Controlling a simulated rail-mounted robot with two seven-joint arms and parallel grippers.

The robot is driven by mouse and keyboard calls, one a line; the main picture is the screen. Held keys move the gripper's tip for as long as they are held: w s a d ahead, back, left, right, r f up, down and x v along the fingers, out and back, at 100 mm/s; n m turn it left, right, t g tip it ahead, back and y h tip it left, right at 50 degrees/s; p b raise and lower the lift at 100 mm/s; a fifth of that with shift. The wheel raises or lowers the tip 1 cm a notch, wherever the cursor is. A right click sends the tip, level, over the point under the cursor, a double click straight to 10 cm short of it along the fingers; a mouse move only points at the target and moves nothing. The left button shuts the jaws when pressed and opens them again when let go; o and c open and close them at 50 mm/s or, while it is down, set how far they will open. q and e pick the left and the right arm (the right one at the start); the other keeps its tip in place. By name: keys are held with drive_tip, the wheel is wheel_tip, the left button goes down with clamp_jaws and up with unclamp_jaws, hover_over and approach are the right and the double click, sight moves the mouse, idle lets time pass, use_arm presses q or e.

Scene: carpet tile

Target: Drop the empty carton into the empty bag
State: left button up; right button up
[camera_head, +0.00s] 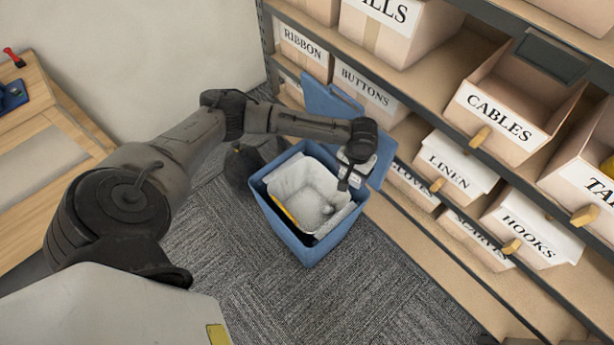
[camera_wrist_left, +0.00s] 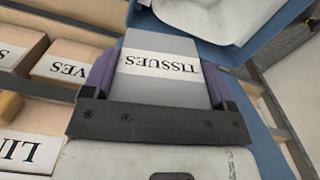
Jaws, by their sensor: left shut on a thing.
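A white bag (camera_head: 298,185) lines an open blue bin (camera_head: 312,245) on the carpet; its pale, creased inside shows nothing that I can make out as an object. My left gripper (camera_head: 352,172) is at the right rim of the bin, by the opening. In the left wrist view the gripper (camera_wrist_left: 158,80) is shut on a grey carton (camera_wrist_left: 160,60) with a white "TISSUES" label, upside down in that view. The carton is mostly hidden by the gripper in the head view. The bag (camera_wrist_left: 228,15) also shows beyond the carton. My right gripper is out of view.
Blue lid panels (camera_head: 330,103) stand open at the bin's back and right. A shelf unit with labelled boxes, such as the "CABLES" box (camera_head: 510,112) and "HOOKS" box (camera_head: 530,235), stands close on the right. A wooden table (camera_head: 40,165) is at the left. Carpet in front is clear.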

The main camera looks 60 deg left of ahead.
use_arm(q)
drive_tip(key=s+a+f+n+b, duration=0.1)
drive_tip(key=s+a+f+b, duration=0.3)
drive_tip(key=f, duration=0.6)
drive_tip(key=s+a+f+b, duration=0.4)
drive_tip(key=a+f+b, duration=0.3)
drive_tip(key=f, duration=0.3)
drive_tip(key=shift+s+a+n, duration=0.4)
drive_tip(key=shift+a, duration=0.3)
drive_tip(key=o, duration=0.8)
wheel_tip(320, 180, up, 14)
drive_tip(key=p, duration=0.6)
drive_tip(key=shift+f+p, duration=0.15)
drive_tip(key=shift+p, duration=0.2)
